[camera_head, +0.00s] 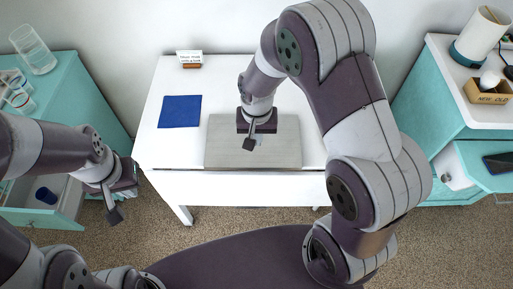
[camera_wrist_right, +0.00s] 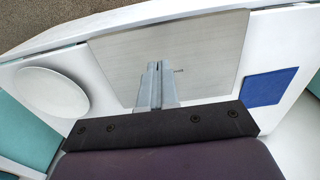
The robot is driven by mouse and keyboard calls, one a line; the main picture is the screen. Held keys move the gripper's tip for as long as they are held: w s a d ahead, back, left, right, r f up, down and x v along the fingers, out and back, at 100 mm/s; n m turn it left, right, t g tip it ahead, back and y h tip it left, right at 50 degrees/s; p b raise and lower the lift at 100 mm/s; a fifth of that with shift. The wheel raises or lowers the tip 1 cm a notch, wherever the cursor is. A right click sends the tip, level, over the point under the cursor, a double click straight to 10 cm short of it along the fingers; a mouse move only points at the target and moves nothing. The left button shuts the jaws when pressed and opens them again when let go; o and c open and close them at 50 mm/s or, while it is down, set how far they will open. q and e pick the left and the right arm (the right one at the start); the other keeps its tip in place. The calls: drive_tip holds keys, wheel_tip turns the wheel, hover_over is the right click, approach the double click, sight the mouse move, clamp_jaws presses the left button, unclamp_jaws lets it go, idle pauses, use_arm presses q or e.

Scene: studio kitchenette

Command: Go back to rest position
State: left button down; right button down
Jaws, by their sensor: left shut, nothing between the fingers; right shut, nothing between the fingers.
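My right gripper (camera_head: 249,144) is over the grey board (camera_head: 275,155) on the white table, its fingers shut and empty. In the right wrist view, the shut fingers (camera_wrist_right: 158,68) appear in front of the board (camera_wrist_right: 205,55). I cannot tell whether they touch it. My left gripper (camera_head: 115,214) is shut and empty. It hangs beside the left end of the table, near the open drawer of the left teal cabinet. My right arm covers the right part of the table in the head view.
The white table (camera_head: 165,143) holds a blue cloth (camera_head: 180,111) and a small sign (camera_head: 190,59). A white round plate (camera_wrist_right: 52,92) shows in the wrist view. Open drawers flank the table; the left holds a blue cup (camera_head: 46,195), the right a phone (camera_head: 499,163).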

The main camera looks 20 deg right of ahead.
use_arm(q)
drive_tip(key=shift+w+d, duration=0.1)
drive_tip(key=shift+w, duration=0.15)
use_arm(e)
drive_tip(key=s+d+r+n+t, duration=0.1)
drive_tip(key=s+d+r+n, duration=0.2)
drive_tip(key=s+d+r, duration=0.2)
drive_tip(key=s+r, duration=0.3)
drive_tip(key=s, duration=0.1)
drive_tip(key=shift+s+d, duration=0.35)
drive_tip(key=shift+s, duration=0.05)
use_arm(q)
drive_tip(key=shift+s, duration=0.1)
